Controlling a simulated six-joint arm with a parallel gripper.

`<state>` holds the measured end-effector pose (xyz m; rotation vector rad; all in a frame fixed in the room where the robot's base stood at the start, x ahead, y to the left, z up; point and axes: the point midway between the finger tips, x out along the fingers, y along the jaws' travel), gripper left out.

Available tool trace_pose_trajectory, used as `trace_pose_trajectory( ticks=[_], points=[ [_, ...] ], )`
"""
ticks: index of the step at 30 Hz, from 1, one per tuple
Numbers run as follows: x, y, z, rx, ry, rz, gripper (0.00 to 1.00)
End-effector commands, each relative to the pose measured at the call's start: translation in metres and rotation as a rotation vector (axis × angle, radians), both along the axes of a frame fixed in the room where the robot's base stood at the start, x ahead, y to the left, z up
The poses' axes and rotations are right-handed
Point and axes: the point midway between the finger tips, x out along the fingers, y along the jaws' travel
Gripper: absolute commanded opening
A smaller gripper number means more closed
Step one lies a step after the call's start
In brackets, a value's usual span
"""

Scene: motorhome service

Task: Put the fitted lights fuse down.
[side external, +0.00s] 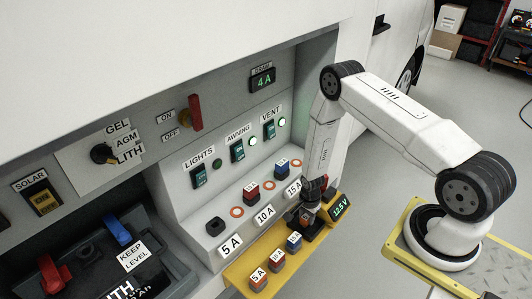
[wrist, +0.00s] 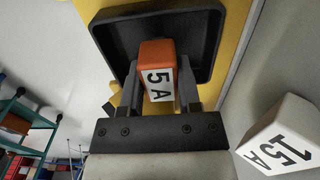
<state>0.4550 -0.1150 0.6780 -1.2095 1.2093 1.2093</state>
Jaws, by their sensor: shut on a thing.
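My gripper (wrist: 160,92) is shut on an orange fuse (wrist: 156,65) with a white 5 A label. In the wrist view the fuse is between the two fingers, over a black square tray (wrist: 203,62) on the yellow shelf. I cannot tell whether it touches the tray floor. The black socket (side external: 215,227) below the LIGHTS switch (side external: 199,177) looks empty.
Several labelled fuses (side external: 276,260) stand on the shelf left of my gripper. A red fuse (side external: 252,193) and a blue fuse (side external: 282,167) sit in the panel. A 12.5 V display (side external: 340,208) is close on the right. A 15 A label block (wrist: 283,135) is near the wrist.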

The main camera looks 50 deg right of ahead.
Motion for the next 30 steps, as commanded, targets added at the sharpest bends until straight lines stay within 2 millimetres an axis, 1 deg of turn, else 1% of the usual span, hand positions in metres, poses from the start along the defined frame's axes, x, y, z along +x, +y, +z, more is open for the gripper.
trace_pose_trajectory(
  ticks=[10, 11, 12, 13, 14, 25, 30],
  points=[
    [-0.0001, 0.0000, -0.0031, 0.000, 0.000, 0.000, 0.00],
    [0.0000, 0.0000, -0.0027, 0.000, 0.000, 0.000, 0.52],
    [0.0000, 0.0000, -0.0026, 0.000, 0.000, 0.000, 0.65],
    [0.0000, 0.0000, -0.0026, 0.000, 0.000, 0.000, 0.74],
    [0.0000, 0.0000, -0.0025, 0.000, 0.000, 0.000, 0.78],
    [0.0001, -0.0001, -0.0014, 0.000, 0.000, 0.000, 0.78],
    [0.0006, -0.0002, 0.0042, 0.000, -0.001, 0.000, 0.78]
  ],
)
